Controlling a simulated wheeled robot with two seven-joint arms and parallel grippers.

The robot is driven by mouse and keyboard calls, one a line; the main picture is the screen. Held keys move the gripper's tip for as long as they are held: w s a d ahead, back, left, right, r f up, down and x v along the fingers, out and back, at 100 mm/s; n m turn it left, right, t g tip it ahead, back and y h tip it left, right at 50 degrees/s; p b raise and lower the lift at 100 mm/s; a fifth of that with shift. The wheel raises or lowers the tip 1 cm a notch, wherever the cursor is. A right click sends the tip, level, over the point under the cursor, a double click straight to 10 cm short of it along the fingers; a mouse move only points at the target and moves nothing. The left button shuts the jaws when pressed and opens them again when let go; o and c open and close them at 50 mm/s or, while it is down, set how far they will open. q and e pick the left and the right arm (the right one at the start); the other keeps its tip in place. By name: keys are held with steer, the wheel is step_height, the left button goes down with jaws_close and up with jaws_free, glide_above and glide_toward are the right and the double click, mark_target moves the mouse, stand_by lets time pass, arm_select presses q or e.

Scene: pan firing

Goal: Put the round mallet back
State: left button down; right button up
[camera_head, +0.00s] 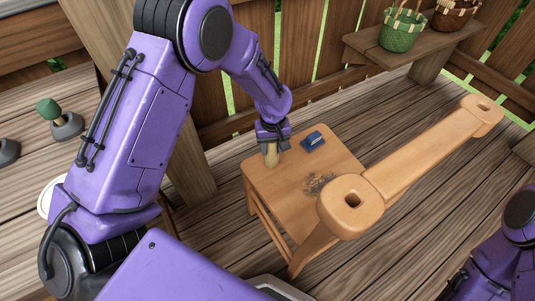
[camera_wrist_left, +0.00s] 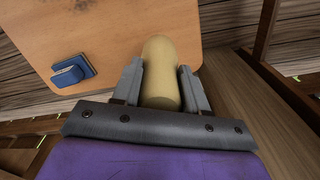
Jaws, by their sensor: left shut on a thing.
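My left gripper (camera_head: 270,143) is shut on a tan, round-ended thing (camera_head: 271,158), which I take to be the round mallet. It is at the back left corner of a small wooden table (camera_head: 285,187). In the left wrist view, the mallet (camera_wrist_left: 161,70) sits between the two grey fingers of the left gripper (camera_wrist_left: 160,88), over the table's edge. I cannot tell whether it touches the tabletop. Its far end is hidden. My right arm shows in part at the lower right, but its gripper is out of view.
A blue block (camera_head: 313,140) lies on the table near a dark scorched patch (camera_head: 320,184). A long wooden stand (camera_head: 425,150) with holed ends is at the right. A green-topped tool (camera_head: 48,108) stands in a grey holder (camera_head: 67,127) at left. An empty-looking grey holder (camera_head: 6,151) is nearby.

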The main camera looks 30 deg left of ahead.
mark_target(268, 152)
arm_select(q)
steer(key=a+f, duration=0.1)
steer(key=w+a+f, duration=0.1)
steer(key=f, duration=0.1)
steer(key=shift+w, duration=0.2)
steer(key=f, duration=0.2)
steer(key=f+b, duration=0.1)
steer(key=shift+w+a+f, duration=0.2)
steer(key=shift+a+f, duration=0.1)
steer(key=shift+f, duration=0.05)
steer(key=shift+r, duration=0.1)
steer(key=c, duration=0.6)
jaws_free()
